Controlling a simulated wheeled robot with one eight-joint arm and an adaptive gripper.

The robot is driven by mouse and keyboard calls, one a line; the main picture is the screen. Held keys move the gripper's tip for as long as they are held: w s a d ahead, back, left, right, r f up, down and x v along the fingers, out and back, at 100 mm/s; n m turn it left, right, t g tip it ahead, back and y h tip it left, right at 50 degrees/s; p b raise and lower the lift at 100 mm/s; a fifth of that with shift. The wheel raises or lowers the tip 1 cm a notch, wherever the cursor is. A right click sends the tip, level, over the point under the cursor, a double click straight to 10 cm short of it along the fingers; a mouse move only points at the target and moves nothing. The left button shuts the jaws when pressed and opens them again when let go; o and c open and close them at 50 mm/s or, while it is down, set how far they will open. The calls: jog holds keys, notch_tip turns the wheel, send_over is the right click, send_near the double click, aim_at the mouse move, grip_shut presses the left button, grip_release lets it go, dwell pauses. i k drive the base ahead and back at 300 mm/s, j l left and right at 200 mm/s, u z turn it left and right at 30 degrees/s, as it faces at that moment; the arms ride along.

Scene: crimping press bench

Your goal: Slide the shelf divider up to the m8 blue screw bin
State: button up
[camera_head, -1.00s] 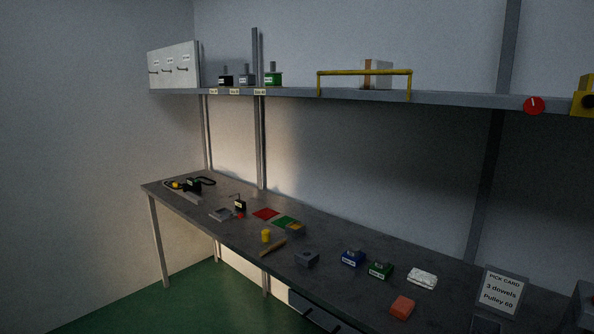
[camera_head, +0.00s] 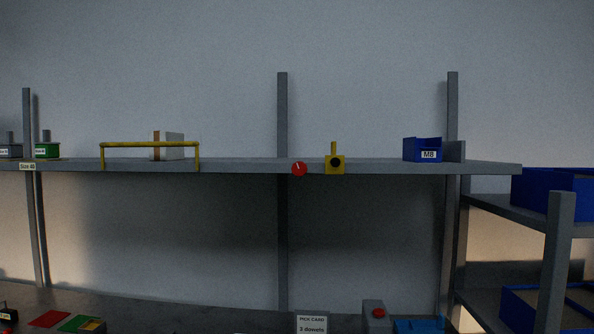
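The blue M8 screw bin (camera_head: 422,150) stands on the long grey shelf, toward its right end, with a white label on its front. A thin upright grey plate (camera_head: 456,151), which looks like the shelf divider, stands close at the bin's right side, in front of a post. I cannot tell whether the plate touches the bin. My gripper is not in view.
On the shelf (camera_head: 235,167) are a yellow rail (camera_head: 150,145), a white and brown block (camera_head: 170,146), a red knob (camera_head: 299,169) and a yellow fixture (camera_head: 335,164). Blue bins (camera_head: 551,193) sit on a rack at right. A pick card (camera_head: 312,323) stands on the bench below.

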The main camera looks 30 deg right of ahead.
aim_at(334, 165)
jog(key=z, duration=0.95)
